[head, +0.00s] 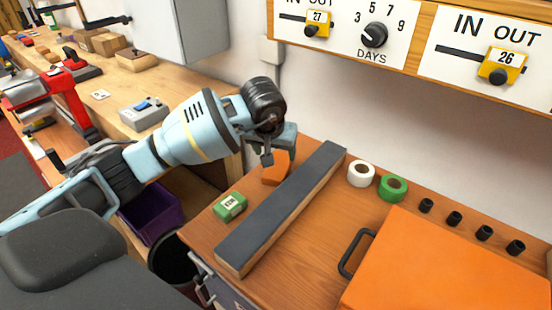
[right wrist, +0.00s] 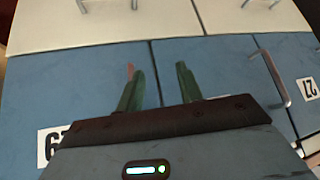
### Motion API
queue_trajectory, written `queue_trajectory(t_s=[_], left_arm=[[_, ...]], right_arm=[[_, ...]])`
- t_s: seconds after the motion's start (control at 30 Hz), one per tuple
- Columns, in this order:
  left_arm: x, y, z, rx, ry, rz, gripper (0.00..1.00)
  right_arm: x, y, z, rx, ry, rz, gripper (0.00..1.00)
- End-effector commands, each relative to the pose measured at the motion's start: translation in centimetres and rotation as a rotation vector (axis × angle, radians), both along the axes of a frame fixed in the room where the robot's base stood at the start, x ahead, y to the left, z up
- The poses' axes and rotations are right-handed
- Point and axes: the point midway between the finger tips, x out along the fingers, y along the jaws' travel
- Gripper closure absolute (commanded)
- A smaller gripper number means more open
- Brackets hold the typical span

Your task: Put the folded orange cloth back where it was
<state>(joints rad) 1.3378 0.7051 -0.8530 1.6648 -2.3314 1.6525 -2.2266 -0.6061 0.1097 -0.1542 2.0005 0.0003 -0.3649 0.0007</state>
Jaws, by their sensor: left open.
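The folded orange cloth (head: 276,169) is a small orange shape on the wooden bench top, near its back left edge. It is partly hidden by my left gripper (head: 267,158), which is open and comes down at it from above. I cannot tell whether the fingers touch the cloth or are around it. My right gripper (right wrist: 160,85) is open in the right wrist view, with nothing between its green fingers. It is in front of blue cabinet fronts (right wrist: 85,80).
A long dark-topped bar (head: 285,205) lies across the bench, right of the cloth. A green box (head: 230,206), a white tape roll (head: 361,173), a green roll (head: 393,187) and a large orange case (head: 450,265) stand around it. A purple bin (head: 158,216) is below, left.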

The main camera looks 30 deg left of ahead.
Motion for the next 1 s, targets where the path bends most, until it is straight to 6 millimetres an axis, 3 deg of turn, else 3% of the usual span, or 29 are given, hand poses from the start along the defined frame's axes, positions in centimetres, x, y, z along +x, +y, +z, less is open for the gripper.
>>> queue_trajectory(t_s=[0.1, 0.33, 1.0], left_arm=[[-0.8, -0.2, 2.2, 0.001, -0.004, -0.001, 0.30], [-1.8, -0.5, 4.5, 0.000, 0.000, -0.001, 0.30], [-2.0, -0.5, 4.9, 0.000, 0.001, 0.000, 0.30]], right_arm=[[0.1, 0.0, 0.2, 0.000, -0.004, 0.001, 0.64], [0.3, 0.0, 0.2, 0.000, -0.006, 0.000, 0.64], [0.7, 0.0, 0.3, -0.001, -0.014, 0.000, 0.64]])
